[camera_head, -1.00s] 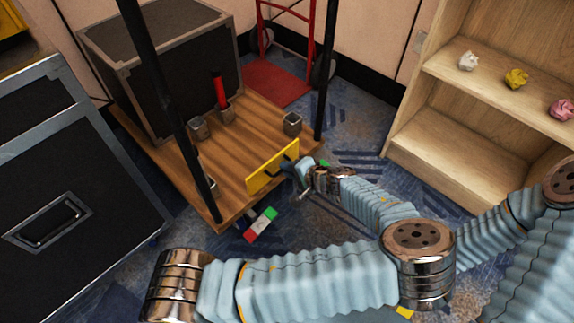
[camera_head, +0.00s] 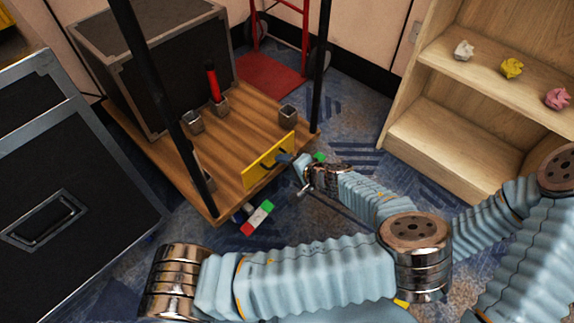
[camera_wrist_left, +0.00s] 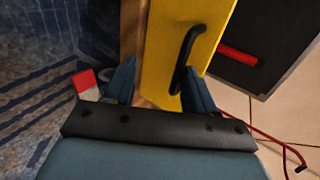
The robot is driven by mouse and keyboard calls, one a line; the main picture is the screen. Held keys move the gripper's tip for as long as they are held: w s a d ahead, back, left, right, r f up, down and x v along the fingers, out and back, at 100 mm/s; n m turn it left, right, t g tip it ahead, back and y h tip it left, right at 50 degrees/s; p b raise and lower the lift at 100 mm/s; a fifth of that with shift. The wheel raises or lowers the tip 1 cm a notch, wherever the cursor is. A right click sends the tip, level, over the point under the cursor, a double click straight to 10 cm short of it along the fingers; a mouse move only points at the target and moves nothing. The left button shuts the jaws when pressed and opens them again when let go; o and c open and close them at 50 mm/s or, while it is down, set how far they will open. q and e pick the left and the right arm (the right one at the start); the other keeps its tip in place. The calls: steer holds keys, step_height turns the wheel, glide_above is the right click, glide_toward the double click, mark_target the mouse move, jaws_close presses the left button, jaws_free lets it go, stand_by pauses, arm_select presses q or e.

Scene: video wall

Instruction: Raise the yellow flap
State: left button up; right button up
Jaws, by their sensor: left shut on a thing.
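The yellow flap (camera_head: 262,168) stands tilted up at the near edge of the wooden platform (camera_head: 255,110). My left gripper (camera_head: 292,160) is at its near face, at the right part of the flap. In the left wrist view the flap (camera_wrist_left: 160,45) fills the upper middle, with a black bar handle (camera_wrist_left: 186,48) on it. The exact contact is partly hidden. My right gripper is not in view.
Black posts (camera_head: 165,110) rise from the platform, which bears a black case (camera_head: 145,60) and a red stick (camera_head: 212,82). A red-white-green piece (camera_head: 257,218) is below its near edge. A large case (camera_head: 70,190) stands left, a wooden shelf (camera_head: 450,135) right.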

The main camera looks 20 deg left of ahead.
arm_select(q)
steer(key=p+v, duration=0.2)
steer(key=v, duration=1.1)
steer(key=shift+d+r, duration=0.15)
steer(key=shift+d, duration=0.2)
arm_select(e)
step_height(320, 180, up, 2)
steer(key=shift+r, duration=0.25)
arm_select(q)
steer(key=shift+s, duration=0.1)
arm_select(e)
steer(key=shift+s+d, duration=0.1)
